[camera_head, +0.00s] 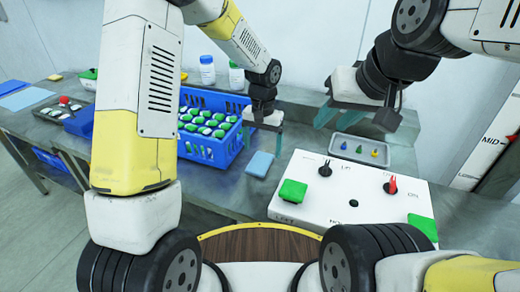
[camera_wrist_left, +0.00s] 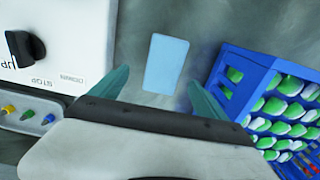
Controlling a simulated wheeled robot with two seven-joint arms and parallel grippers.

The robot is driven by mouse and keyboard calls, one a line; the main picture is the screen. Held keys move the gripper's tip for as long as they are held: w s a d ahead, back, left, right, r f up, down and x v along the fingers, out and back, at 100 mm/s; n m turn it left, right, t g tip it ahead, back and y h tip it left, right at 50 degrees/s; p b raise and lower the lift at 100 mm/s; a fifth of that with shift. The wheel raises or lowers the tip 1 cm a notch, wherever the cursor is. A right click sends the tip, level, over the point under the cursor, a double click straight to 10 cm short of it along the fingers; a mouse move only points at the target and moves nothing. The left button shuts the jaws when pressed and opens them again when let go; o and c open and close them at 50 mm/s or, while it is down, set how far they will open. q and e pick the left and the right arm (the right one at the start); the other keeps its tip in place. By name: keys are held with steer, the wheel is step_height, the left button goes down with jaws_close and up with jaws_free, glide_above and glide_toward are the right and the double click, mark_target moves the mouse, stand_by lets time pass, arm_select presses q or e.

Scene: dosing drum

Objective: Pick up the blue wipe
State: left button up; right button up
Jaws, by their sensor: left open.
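The blue wipe (camera_head: 260,164) is a small, flat light-blue rectangle on the grey table, between the blue crate and the white control box. In the left wrist view the wipe (camera_wrist_left: 166,63) lies ahead of the fingertips, within the gap between them. My left gripper (camera_head: 264,140) is open and empty, pointing down above the table just behind the wipe. Its two teal fingers (camera_wrist_left: 158,88) are spread and do not touch the wipe. My right gripper (camera_head: 355,117) is at the upper right with its teal fingers apart, nothing visible between them.
The blue crate (camera_head: 206,151) with green-and-white pieces stands left of the wipe. The white control box (camera_head: 340,205) with knobs and green buttons is close on its right. A grey tray (camera_head: 372,159) with small coloured pieces lies behind the box.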

mark_target(260, 162)
arm_select(q)
steer(key=f, duration=0.5)
steer(key=shift+a+f, duration=0.1)
steer(key=shift+a, duration=0.3)
steer(key=shift+c, duration=0.4)
steer(key=c, duration=1.3)
step_height(260, 162, up, 10)
steer(key=shift+r, duration=0.1)
steer(key=shift+c, duration=0.2)
